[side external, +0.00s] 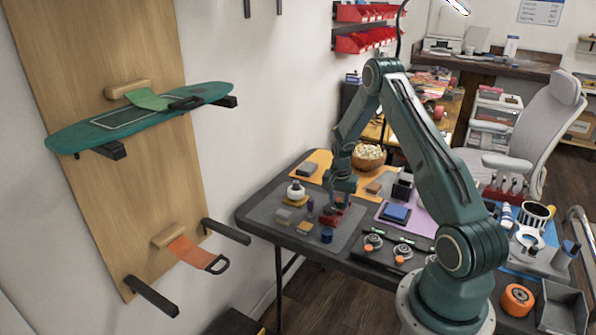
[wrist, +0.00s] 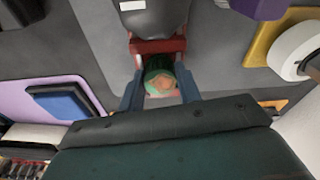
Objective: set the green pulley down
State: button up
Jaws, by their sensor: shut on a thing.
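The green pulley (wrist: 162,72) is between the two fingers of my gripper (wrist: 160,90) in the wrist view; it is round and green with an orange-brown middle. The gripper is shut on it. In the side external view my gripper (side external: 337,208) is low over the dark grey mat (side external: 345,238), and the pulley cannot be made out there. A red piece (wrist: 158,46) lies right beyond the pulley in the wrist view; in the side view it shows under the gripper (side external: 323,222). Whether the pulley touches it or the mat, I cannot tell.
A white roll on a yellow base (side external: 296,193), small blocks (side external: 284,216), a purple piece (side external: 310,205) and a blue cylinder (side external: 327,235) stand close by. A blue block (side external: 397,213) lies on a lilac mat at the right. The mat's left corner is bare.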

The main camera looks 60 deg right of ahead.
aim_at(338, 203)
jog(key=shift+f, duration=0.1)
jog(key=o, duration=1.1)
jog(key=shift+c, duration=0.2)
notch_tip(338, 203, up, 12)
jog(key=a, duration=0.1)
jog(key=shift+s+a, duration=0.15)
jog(key=shift+a, duration=0.1)
